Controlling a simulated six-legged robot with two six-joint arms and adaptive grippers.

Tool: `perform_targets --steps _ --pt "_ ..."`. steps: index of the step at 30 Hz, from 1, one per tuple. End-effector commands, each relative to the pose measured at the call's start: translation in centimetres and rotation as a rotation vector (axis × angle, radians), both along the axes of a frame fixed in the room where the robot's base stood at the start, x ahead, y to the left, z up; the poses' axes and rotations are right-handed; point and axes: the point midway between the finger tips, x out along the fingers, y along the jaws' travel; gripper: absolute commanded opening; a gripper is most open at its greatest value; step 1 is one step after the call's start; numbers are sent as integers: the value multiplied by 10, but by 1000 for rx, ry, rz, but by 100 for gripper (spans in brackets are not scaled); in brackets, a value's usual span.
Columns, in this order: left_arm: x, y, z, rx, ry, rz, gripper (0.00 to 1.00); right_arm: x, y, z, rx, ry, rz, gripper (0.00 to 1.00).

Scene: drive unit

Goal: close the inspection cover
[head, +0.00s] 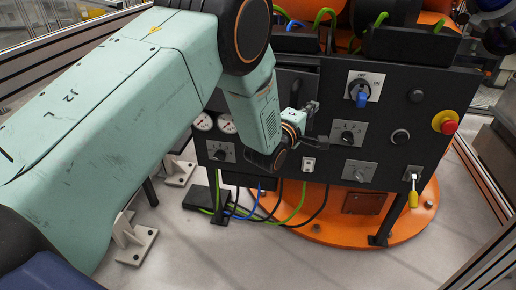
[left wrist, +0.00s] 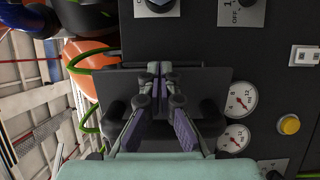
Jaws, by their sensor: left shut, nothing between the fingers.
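The inspection cover appears to be the dark rectangular plate (head: 291,82) on the front of the black control box, partly hidden behind my left arm. In the left wrist view the plate (left wrist: 212,92) lies behind my left gripper (left wrist: 156,70), with a thin bar along its upper edge. How far it stands open I cannot tell. My left gripper (head: 312,107) is shut and empty, its fingertips together in front of the plate near that edge. Whether they touch it is unclear. My right gripper is not in view.
The box (head: 430,125) carries a rotary switch with a blue handle (head: 361,98), a red emergency button (head: 448,126), several knobs and two gauges (left wrist: 241,99). An orange round base (head: 400,220) and loose cables lie below. A yellow-handled part (head: 413,198) hangs at lower right.

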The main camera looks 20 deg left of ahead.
Motion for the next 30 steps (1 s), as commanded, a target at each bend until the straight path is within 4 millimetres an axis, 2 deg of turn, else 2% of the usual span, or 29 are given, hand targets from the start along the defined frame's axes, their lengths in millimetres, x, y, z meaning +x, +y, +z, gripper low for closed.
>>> perform_targets --steps 15,30 --pt "23 2 -1 0 0 73 0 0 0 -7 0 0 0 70" --pt "28 2 0 0 1 81 0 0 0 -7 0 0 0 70"
